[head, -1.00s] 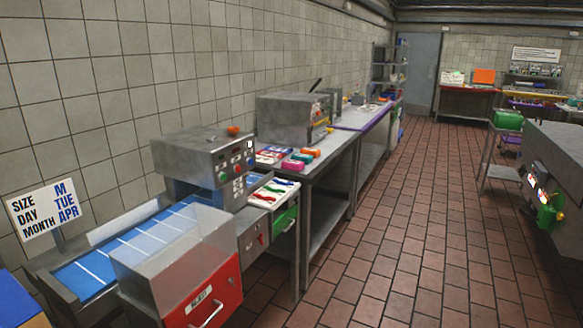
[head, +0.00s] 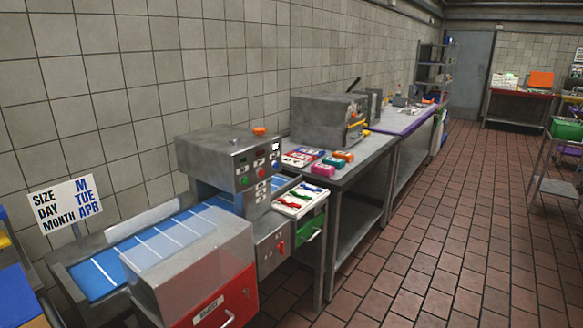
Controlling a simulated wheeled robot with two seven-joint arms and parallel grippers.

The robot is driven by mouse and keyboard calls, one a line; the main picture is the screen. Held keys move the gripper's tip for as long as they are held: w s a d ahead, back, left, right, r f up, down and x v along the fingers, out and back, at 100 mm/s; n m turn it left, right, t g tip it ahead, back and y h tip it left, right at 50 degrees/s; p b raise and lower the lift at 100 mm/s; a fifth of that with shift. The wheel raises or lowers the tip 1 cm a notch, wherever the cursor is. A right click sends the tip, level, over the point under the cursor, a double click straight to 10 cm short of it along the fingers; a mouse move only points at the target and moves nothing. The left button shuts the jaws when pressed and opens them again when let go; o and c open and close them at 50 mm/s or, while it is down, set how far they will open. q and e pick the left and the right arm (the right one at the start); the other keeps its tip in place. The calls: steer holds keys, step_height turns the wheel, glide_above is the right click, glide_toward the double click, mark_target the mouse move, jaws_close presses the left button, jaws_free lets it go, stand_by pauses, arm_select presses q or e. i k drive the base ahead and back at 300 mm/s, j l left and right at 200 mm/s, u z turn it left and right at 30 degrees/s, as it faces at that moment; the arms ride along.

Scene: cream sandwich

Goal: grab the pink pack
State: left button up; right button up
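A small pink pack (head: 323,170) lies on the steel table (head: 372,155) right of the conveyor machine. Teal and orange packs (head: 344,156) lie close behind it, and flat red, white and blue packs (head: 303,157) lie to its left. The pink pack is small in the head view and nothing covers it. Neither of my grippers is in view.
The conveyor machine (head: 228,160) with a blue belt (head: 150,245) and red bin (head: 222,303) stands in front of the table. A tray of coloured items (head: 298,200) sits beside it. A steel box machine (head: 325,119) stands behind the packs. The brick floor (head: 440,240) at right is clear.

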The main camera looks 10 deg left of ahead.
mark_target(326, 170)
steer(key=i+l+u, duration=0.1)
steer(key=i+l, duration=0.2)
steer(key=i+l+u, duration=0.25)
steer(key=i+l, duration=0.25)
steer(key=l, duration=0.2)
steer(key=i+l+u, duration=0.1)
steer(key=i+l, duration=0.15)
steer(key=l, duration=0.15)
steer(key=i+l+u, duration=0.1)
steer(key=i+l, duration=0.15)
steer(key=l, duration=0.15)
